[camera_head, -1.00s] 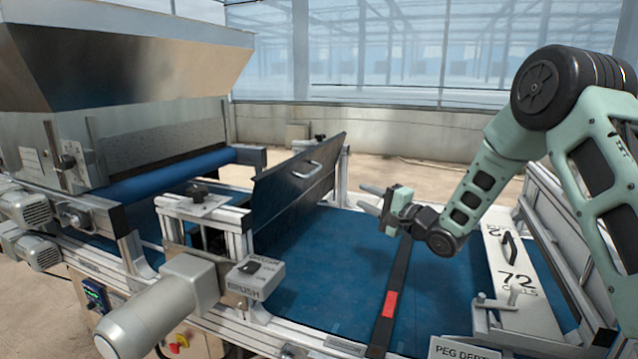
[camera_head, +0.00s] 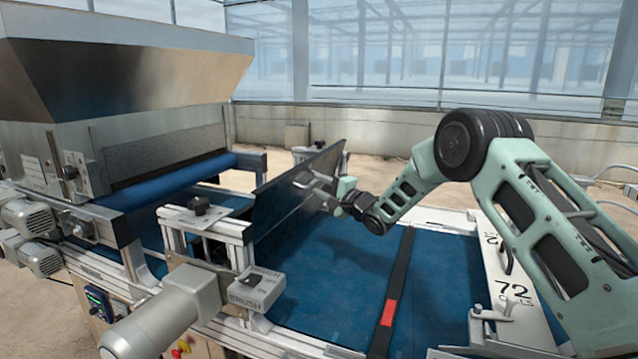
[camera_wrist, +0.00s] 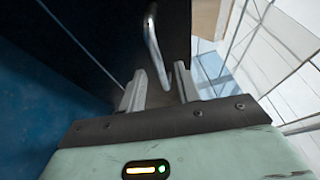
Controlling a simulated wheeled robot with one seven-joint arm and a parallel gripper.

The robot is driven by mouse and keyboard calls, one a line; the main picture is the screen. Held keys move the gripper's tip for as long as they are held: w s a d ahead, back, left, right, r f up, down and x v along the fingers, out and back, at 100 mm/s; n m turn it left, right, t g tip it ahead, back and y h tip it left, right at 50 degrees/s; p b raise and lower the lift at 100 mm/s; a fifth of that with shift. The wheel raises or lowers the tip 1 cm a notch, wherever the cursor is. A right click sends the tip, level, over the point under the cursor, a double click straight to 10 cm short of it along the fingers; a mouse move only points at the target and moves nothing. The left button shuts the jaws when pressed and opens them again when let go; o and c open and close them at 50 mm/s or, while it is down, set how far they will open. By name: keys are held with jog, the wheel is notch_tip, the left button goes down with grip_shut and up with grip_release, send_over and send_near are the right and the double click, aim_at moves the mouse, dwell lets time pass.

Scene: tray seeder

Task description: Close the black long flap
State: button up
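The black long flap (camera_head: 285,205) stands up, tilted, across the blue conveyor belt, with a metal handle on its face near the upper right. In the wrist view the flap (camera_wrist: 110,40) is a dark panel and its handle (camera_wrist: 154,45) is a bent silver bar. My gripper (camera_head: 322,189) is at the flap's handle in the head view. In the wrist view my gripper's fingers (camera_wrist: 160,92) are apart, with the lower end of the handle between or just beyond their tips. I cannot tell whether they touch it.
The blue belt (camera_head: 340,260) is clear right of the flap, crossed by a black bar (camera_head: 398,275) with a red mark. A white plate marked 72 (camera_head: 512,290) lies at the right. The brush motor and switch box (camera_head: 258,288) stand in front of the flap.

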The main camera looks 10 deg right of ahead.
jog(key=shift+w+a+r, duration=0.1)
jog(key=shift+w+a, duration=0.25)
jog(key=shift+w, duration=0.1)
grip_shut()
jog(key=shift+r, duration=0.1)
